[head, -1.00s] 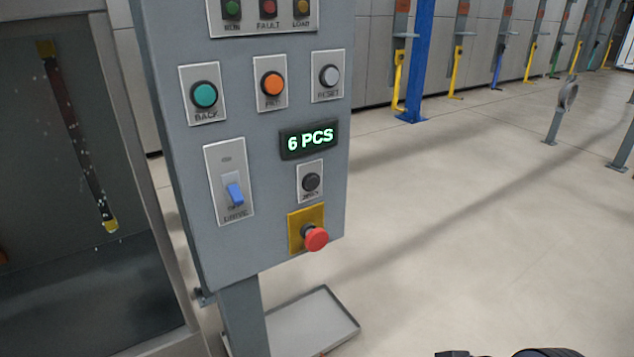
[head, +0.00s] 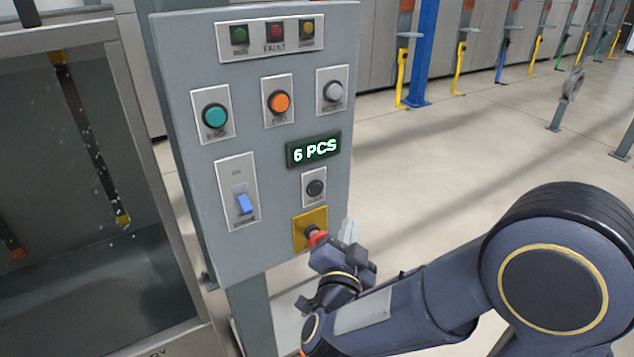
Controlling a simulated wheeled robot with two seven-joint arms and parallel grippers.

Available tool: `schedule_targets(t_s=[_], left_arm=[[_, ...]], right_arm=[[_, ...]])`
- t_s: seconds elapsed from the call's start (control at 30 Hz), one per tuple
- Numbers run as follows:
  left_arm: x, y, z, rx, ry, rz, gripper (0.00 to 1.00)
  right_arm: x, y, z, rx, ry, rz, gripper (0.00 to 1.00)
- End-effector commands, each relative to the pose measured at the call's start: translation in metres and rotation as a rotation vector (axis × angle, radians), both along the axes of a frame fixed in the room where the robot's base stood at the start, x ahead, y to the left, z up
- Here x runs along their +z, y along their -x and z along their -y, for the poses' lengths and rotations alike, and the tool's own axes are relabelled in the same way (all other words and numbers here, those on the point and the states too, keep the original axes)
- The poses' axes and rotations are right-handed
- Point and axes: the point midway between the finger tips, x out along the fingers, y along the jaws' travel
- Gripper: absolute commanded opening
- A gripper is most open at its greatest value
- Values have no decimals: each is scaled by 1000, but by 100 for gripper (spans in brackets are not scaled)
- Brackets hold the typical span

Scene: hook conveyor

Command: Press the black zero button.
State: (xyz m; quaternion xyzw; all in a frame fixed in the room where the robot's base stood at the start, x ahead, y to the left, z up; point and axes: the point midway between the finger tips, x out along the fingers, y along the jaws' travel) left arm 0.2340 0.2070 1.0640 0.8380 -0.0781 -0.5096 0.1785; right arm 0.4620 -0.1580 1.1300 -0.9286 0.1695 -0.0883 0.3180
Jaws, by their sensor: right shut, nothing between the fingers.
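The black zero button (head: 316,188) sits on a small light plate on the grey control panel (head: 275,225). It is below the display (head: 313,150), which reads "6 PCS", and above the red emergency button. My right gripper (head: 348,232) is shut and empty, in front of the lower right of the panel. Its fingertips show just right of the emergency button and lower than the black button, apart from it in the picture. My left gripper is not in view.
The red emergency button (head: 317,237) on its yellow plate is partly hidden by my right gripper. The blue drive switch (head: 244,204), teal button (head: 214,116), orange button (head: 279,102) and grey reset button (head: 333,92) are close by. A glass-fronted cabinet (head: 172,255) stands left. Open floor lies right.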

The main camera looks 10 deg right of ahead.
Motion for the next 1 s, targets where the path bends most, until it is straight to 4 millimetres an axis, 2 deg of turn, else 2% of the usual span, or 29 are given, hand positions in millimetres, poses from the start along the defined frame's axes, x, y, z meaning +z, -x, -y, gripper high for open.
schedule_targets(t_s=[0.17,0.57,0.77,1.0], left_arm=[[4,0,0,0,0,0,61],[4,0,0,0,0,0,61],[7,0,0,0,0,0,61],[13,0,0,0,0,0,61]], right_arm=[[11,8,-2,-61,60,67,0],[12,6,-2,-65,61,71,0],[12,-11,-9,-65,62,70,0],[13,-44,-20,-66,62,71,0]])
